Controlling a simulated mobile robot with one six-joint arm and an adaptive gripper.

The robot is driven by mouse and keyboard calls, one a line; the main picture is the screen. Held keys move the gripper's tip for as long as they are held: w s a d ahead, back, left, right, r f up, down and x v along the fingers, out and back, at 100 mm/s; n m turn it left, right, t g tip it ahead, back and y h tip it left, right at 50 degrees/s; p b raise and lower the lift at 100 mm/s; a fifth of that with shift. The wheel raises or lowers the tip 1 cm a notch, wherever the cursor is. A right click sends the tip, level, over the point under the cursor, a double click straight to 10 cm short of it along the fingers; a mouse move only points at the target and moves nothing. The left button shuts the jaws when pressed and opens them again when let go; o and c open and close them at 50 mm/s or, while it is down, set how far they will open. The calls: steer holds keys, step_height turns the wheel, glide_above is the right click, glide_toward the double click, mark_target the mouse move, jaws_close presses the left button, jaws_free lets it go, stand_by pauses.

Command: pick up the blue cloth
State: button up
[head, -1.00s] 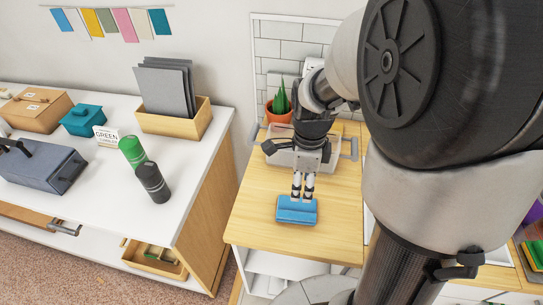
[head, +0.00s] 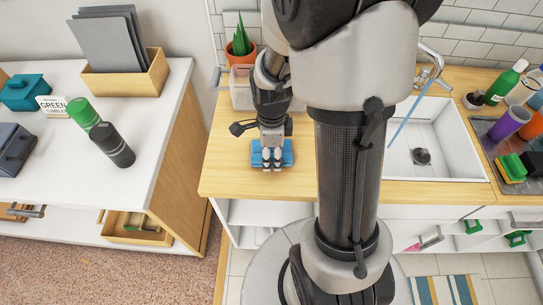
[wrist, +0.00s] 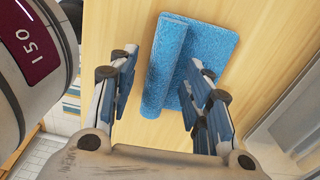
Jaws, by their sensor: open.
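The blue cloth (head: 286,153) lies folded on the wooden counter, left of the sink. In the wrist view the blue cloth (wrist: 199,60) shows a rolled or raised fold along its left side and a flat part on the right. My gripper (head: 272,162) is over the cloth and hides part of it in the head view. In the wrist view my gripper (wrist: 160,80) is open, its two fingers apart, with the lower part of the cloth's fold between them in the picture. I cannot tell whether the fingertips touch the cloth.
The wooden counter (head: 225,180) is bare around the cloth. The sink (head: 445,135) is to the right. A white cabinet (head: 150,130) with green and black cylinders stands left.

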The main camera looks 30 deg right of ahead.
mark_target(272, 155)
steer(key=shift+f, duration=0.1)
steer(key=c, duration=1.1)
steer(key=shift+o, duration=0.2)
step_height(272, 155, up, 20)
steer(key=p, duration=0.7)
steer(key=shift+f, duration=0.1)
